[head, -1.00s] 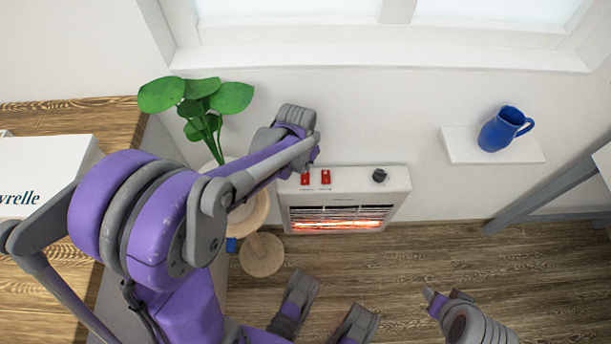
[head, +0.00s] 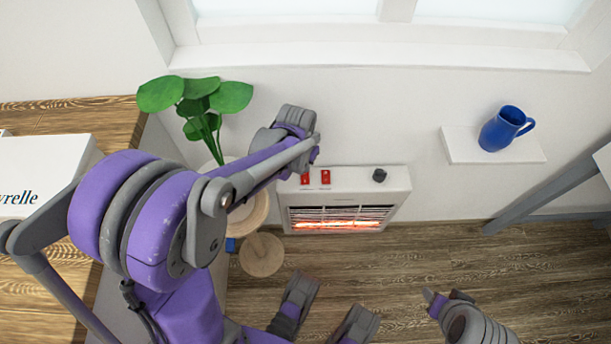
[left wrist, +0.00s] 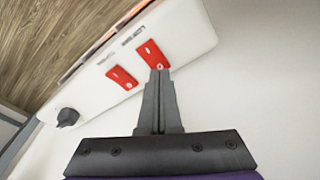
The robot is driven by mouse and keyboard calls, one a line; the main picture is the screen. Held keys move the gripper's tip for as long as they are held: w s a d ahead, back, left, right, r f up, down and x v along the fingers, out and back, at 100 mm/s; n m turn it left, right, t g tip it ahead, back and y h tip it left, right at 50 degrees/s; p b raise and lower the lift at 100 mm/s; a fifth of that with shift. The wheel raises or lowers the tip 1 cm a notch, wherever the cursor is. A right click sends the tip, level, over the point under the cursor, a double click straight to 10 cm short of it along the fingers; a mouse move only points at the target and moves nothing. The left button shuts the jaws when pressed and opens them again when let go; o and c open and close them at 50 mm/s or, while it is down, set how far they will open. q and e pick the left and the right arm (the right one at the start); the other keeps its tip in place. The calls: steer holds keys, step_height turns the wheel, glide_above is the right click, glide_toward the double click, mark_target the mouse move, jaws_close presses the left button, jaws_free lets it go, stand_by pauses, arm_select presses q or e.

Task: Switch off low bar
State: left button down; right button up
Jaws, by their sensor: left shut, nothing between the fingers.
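The white heater (head: 400,186) stands against the wall, with an orange glow (head: 338,224) behind its grille. Its top has two red switches and a dark knob (head: 379,175). The left switch (head: 305,178) is farther from the knob than the right switch (head: 326,177). In the left wrist view my left gripper (left wrist: 158,73) is shut and empty, its tips at the near edge of the switch farther from the knob (left wrist: 151,53); I cannot tell whether they touch. The other switch (left wrist: 122,77) is clear.
A leafy plant (head: 204,97) stands left of the heater, beside a round wooden stand (head: 262,255). A blue jug (head: 500,131) sits on a white wall shelf (head: 462,147) at right. A wooden surface (head: 118,118) is at left. Floor in front of the heater is clear.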

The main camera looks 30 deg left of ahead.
mark_target(304, 173)
arm_select(q)
steer(key=shift+f+b, duration=0.4)
steer(key=shift+f, duration=0.25)
steer(key=shift+r, duration=0.1)
steer(key=shift+r+p, duration=2.5)
steer(key=shift+r, duration=0.95)
